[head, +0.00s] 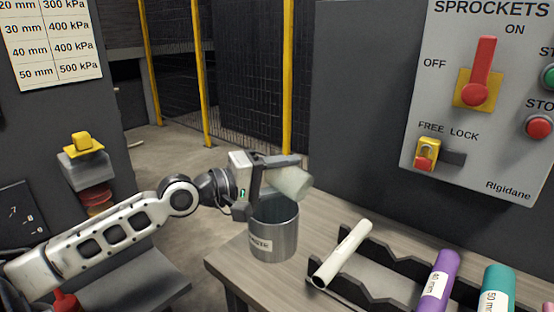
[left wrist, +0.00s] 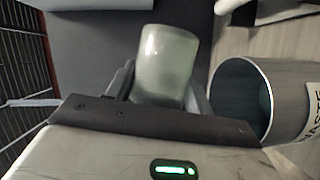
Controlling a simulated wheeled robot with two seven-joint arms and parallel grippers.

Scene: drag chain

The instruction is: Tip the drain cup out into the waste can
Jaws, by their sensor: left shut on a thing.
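The drain cup (head: 290,182) is a pale translucent cup, tilted over the mouth of the waste can in the head view. My left gripper (head: 282,180) is shut on it. In the left wrist view the cup (left wrist: 165,65) sits between the fingers. The waste can (head: 274,232) is a grey metal can, upright on the bench. Its open mouth shows beside the cup in the left wrist view (left wrist: 240,100). Whether anything is in the cup or pouring out is not clear. My right gripper is not in view.
The wooden bench (head: 235,268) has a dark notched rack (head: 385,275) with a white roller (head: 342,254), a purple one (head: 438,280) and a teal one (head: 496,290). A grey control panel (head: 490,90) stands behind at right. A yellow-topped fixture (head: 84,146) is at left.

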